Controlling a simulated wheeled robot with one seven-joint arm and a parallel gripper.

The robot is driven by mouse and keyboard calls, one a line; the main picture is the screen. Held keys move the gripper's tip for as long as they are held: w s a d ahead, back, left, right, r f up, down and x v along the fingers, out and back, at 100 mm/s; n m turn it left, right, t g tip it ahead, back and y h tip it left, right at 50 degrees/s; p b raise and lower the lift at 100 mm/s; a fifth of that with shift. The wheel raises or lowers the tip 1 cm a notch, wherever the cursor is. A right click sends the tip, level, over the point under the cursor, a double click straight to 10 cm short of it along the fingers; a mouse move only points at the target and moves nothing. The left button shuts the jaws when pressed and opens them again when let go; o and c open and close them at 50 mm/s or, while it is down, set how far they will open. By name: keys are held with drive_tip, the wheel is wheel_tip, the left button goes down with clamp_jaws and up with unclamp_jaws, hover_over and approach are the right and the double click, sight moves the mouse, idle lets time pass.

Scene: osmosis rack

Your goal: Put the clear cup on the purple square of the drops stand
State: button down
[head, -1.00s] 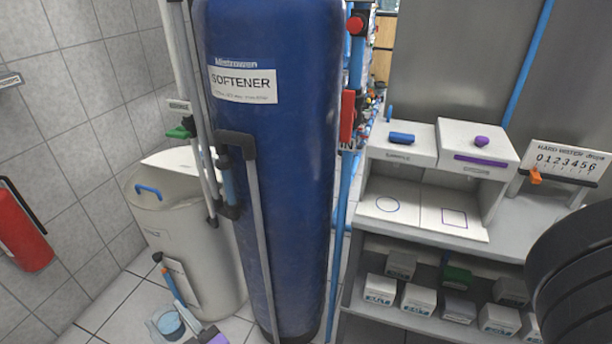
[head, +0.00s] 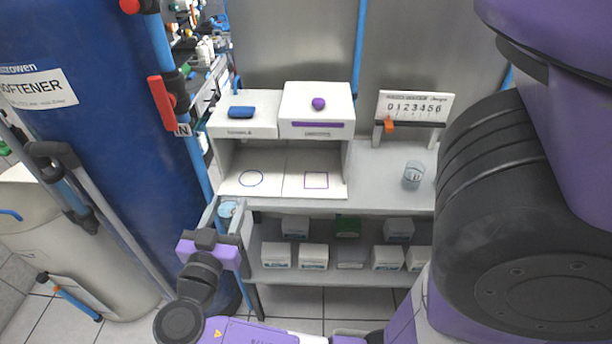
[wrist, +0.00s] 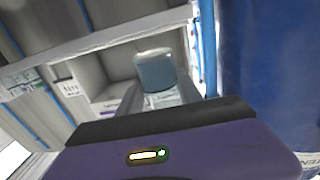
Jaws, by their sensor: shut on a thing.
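My gripper (head: 228,222) is shut on a clear, bluish cup (head: 229,208), held in the air in front of the stand's left front corner. The cup also shows between the fingers in the wrist view (wrist: 155,72), and looks roughly upright in the head view. The drops stand (head: 283,158) is white, on the grey counter. The square is bare, to the right of my gripper and farther back. A purple knob (head: 318,103) tops the right side.
A second clear cup (head: 413,174) stands on the counter right of the stand, below a number board (head: 417,107). Several small boxes (head: 313,256) fill the lower shelf. The blue softener tank (head: 95,130) and a blue pipe (head: 172,80) are close on the left.

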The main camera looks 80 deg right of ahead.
drive_tip(key=s+d+r+m+g+y+p, duration=0.1)
drive_tip(key=s+r+m+g+y, duration=0.1)
drive_tip(key=s+m+g, duration=0.5)
drive_tip(key=shift+n+g, duration=0.6)
drive_tip(key=shift+n, duration=0.2)
drive_tip(key=p+x, duration=0.1)
drive_tip(key=x, duration=0.5)
drive_tip(key=s+p+x, duration=0.1)
drive_tip(key=x, duration=0.5)
drive_tip(key=p+x, duration=0.2)
drive_tip(key=x, duration=0.4)
drive_tip(key=shift+s+a+r, duration=0.2)
drive_tip(key=shift+s+a, duration=0.1)
drive_tip(key=shift+a, duration=0.1)
drive_tip(key=f, duration=0.3)
drive_tip(key=shift+s+d+p, duration=0.15)
drive_tip(key=shift+d+p, duration=0.15)
drive_tip(key=shift+p, duration=0.05)
drive_tip(key=shift+f, duration=0.35)
drive_tip(key=shift+f+b, duration=0.2)
drive_tip(key=shift+b, duration=0.1)
drive_tip(key=c, duration=0.8)
unclamp_jaws()
drive_tip(key=shift+r, duration=0.1)
